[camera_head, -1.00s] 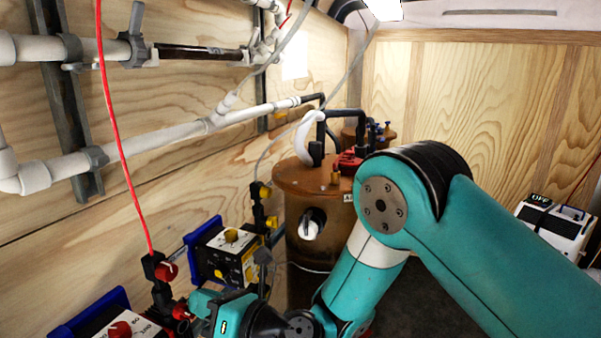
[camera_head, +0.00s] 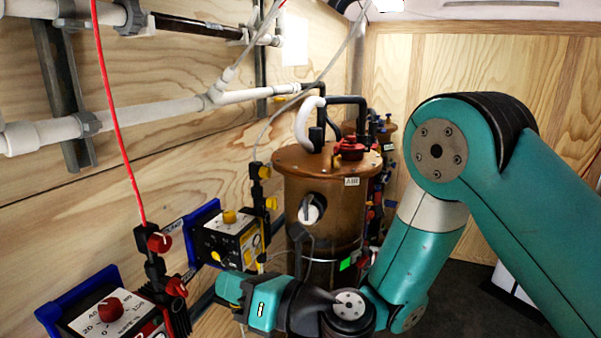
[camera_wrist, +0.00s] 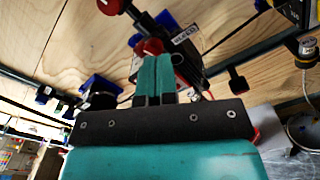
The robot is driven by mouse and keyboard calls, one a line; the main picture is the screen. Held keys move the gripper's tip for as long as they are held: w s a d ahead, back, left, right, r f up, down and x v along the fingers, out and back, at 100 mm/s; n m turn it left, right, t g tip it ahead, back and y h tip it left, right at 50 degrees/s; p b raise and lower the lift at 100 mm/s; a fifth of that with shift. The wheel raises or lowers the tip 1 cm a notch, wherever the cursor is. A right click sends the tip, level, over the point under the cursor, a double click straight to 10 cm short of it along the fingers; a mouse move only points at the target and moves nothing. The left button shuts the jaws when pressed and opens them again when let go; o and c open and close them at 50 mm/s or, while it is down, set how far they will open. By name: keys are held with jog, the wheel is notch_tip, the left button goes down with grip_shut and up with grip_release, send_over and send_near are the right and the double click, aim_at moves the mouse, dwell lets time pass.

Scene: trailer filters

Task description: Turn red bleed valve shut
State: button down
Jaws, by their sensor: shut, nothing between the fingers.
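A red knob (camera_head: 176,286) sits low on a black valve fitting with a red line rising from it. A second red knob (camera_head: 159,242) is just above it. In the wrist view a red knob (camera_wrist: 148,47) beside a white "BLEED" label (camera_wrist: 185,34) lies just beyond my fingertips (camera_wrist: 157,62). Another red knob (camera_wrist: 110,7) shows higher up. My gripper (camera_head: 222,290) is shut and empty, to the right of the lower red knob in the head view, with a gap between them. I cannot tell the bleed knob's exact turn angle.
A gauge box with a red dial (camera_head: 110,307) is at lower left, and a box with yellow knobs (camera_head: 228,236) is behind my gripper. A brown canister (camera_head: 325,230) with a red part on top (camera_head: 349,148) stands behind my arm. White pipes (camera_head: 150,112) run along the wall.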

jog(key=n+b, duration=0.6)
jog(key=n, duration=1.2)
send_near(178, 288)
jog(key=s+a, duration=0.1)
jog(key=a, duration=0.1)
jog(key=p+x, duration=0.7)
jog(key=p, duration=0.1)
jog(key=shift+s, duration=0.2)
jog(key=shift+a, duration=0.1)
